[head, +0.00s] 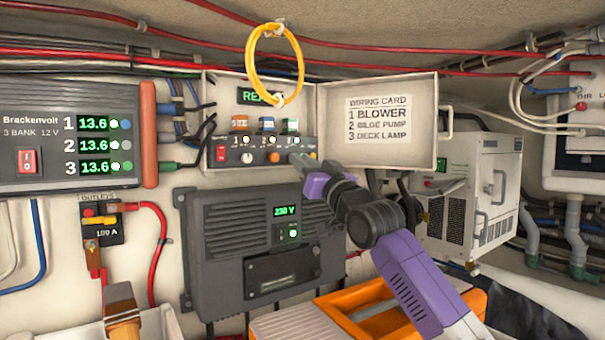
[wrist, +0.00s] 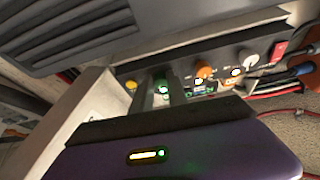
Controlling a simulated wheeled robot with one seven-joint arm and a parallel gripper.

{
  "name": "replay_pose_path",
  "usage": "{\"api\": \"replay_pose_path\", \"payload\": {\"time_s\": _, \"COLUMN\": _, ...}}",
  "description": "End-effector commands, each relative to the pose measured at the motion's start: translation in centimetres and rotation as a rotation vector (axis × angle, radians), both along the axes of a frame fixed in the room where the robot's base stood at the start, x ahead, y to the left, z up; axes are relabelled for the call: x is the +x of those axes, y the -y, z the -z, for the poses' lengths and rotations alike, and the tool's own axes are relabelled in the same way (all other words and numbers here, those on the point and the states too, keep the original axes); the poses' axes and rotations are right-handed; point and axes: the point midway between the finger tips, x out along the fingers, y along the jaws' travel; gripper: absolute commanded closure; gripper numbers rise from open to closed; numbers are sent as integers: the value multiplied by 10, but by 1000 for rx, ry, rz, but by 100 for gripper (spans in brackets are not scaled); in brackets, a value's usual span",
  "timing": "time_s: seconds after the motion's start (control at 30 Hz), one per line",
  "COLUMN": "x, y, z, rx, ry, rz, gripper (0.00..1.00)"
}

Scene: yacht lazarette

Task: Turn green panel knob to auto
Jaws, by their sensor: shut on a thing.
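The panel (head: 235,135) is an open box on the wall with a row of knobs along its lower edge. In the wrist view, which is turned over, the green knob (wrist: 161,83) sits between my two fingers, beside the orange knob (wrist: 205,72). My gripper (head: 297,158) reaches the panel's lower right and is shut on the green knob. In the head view my gripper covers that knob. The knob's pointer and position marks cannot be read. A lit green display (head: 262,96) on the panel is partly covered by a yellow cable loop.
The yellow cable loop (head: 253,65) hangs in front of the panel. The panel's open door (head: 390,150) with a wiring card stands right of it. A dark grey charger (head: 225,225) is mounted below. A white knob (head: 246,158) and red switch (head: 221,153) are left of the orange knob.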

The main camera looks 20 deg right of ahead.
Motion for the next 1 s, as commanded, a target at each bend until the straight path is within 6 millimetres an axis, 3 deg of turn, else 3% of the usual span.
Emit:
{"api": "replay_pose_path", "payload": {"time_s": 0.5, "x": 2, "y": 7, "z": -5, "rx": -375, "ry": 117, "rz": 4, "gripper": 100}}
{"api": "replay_pose_path", "payload": {"time_s": 1.0, "x": 2, "y": 8, "z": -2, "rx": -546, "ry": 175, "rz": 2, "gripper": 100}}
